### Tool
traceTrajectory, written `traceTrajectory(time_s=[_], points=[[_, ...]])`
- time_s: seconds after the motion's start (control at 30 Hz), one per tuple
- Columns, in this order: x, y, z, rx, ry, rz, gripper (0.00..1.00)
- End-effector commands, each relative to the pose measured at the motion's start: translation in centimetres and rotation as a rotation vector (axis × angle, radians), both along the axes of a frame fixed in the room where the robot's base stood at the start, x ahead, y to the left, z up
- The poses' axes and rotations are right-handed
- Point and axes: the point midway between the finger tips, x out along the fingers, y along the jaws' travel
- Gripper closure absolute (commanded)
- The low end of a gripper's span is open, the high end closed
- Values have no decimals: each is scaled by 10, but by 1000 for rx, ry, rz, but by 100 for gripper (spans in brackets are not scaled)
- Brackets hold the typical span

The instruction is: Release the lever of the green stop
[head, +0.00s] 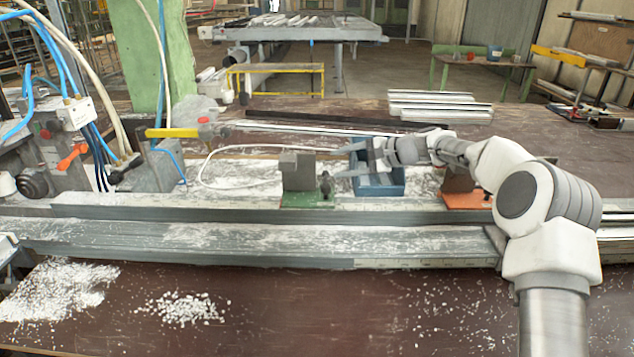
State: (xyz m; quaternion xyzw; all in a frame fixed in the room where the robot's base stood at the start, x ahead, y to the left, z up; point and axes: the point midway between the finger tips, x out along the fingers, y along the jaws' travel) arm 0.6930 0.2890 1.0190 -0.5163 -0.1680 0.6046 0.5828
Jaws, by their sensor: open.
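The green stop (303,202) sits on the grey rail near the middle of the head view, a green base plate with a grey block (297,172) on it. A small dark lever (326,186) stands at the right end of its base. I cannot tell the lever's exact position. My gripper (343,162) is open and empty, with its fingers pointing left. In the picture it is just above and to the right of the lever, in front of or above the blue bin. It appears apart from the lever, but the depth between them is unclear.
An orange stop (466,200) sits farther right, partly behind my arm. A white hose (205,170) loops left of the green stop. White chips litter the front table (260,330).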

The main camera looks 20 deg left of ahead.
Motion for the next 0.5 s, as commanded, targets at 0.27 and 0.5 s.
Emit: traceTrajectory(time_s=[0.27,0.5], points=[[32,8,-48,181,112,-63,40],[31,22,-58,229,147,-51,40]])
